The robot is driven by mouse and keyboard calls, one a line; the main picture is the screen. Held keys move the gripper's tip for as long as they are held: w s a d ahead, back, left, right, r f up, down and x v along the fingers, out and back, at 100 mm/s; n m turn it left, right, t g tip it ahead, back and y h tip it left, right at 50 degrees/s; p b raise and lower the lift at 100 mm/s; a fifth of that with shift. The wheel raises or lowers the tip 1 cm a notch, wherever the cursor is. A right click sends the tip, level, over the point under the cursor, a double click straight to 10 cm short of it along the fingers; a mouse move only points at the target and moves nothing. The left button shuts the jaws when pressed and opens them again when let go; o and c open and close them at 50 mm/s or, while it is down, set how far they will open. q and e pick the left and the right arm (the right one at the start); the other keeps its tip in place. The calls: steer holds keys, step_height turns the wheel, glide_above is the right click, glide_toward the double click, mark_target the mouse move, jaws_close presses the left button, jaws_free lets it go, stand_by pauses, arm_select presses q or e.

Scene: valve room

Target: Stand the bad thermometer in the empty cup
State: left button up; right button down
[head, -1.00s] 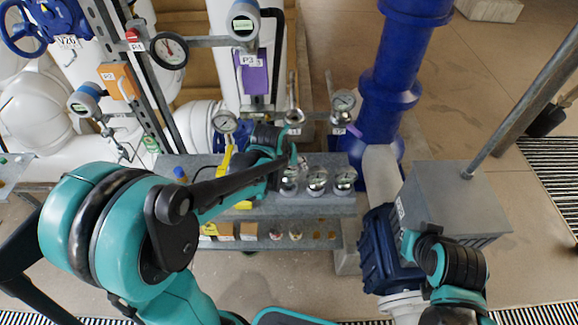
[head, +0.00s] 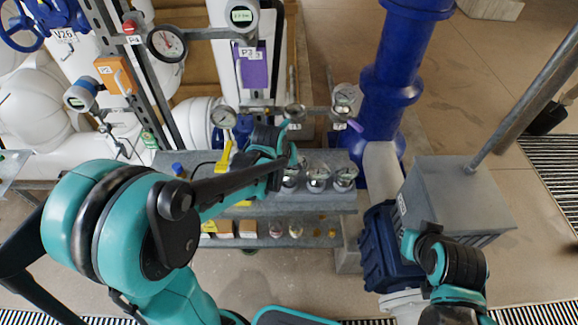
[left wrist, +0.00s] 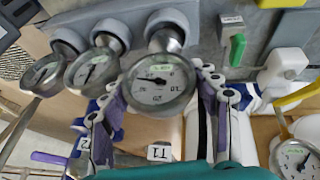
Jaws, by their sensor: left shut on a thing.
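My left gripper (left wrist: 160,112) is shut on a dial thermometer (left wrist: 158,85), its purple-lined fingers on both sides of the round face. In the head view the left gripper (head: 284,162) is over the bench shelf, mostly hidden by its own wrist. A metal cup (left wrist: 168,30) shows right behind the held dial; it is the leftmost of three cups (head: 290,182) in the head view. I cannot tell whether the stem is inside it. The two other cups (left wrist: 110,32) (left wrist: 66,40) have dial thermometers (left wrist: 92,68) (left wrist: 40,75) in front of them, seemingly standing in them.
The grey shelf (head: 230,208) also carries yellow-handled items at the left. Behind it are pipe gauges (head: 223,117) (head: 345,94) and a T1 tag (left wrist: 159,151). A blue column (head: 385,100) and a grey box (head: 455,200) stand to the right. Open floor lies beyond.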

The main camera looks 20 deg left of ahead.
arm_select(q)
steer(key=shift+f, duration=0.15)
steer(key=shift+f+b, duration=0.4)
steer(key=shift+b, duration=0.05)
steer(key=shift+f, duration=0.15)
stand_by(0.4)
steer(key=shift+f+b, duration=0.3)
steer(key=shift+b, duration=0.15)
steer(key=o, duration=1.1)
steer(key=shift+c, duration=0.2)
steer(key=shift+r, duration=0.1)
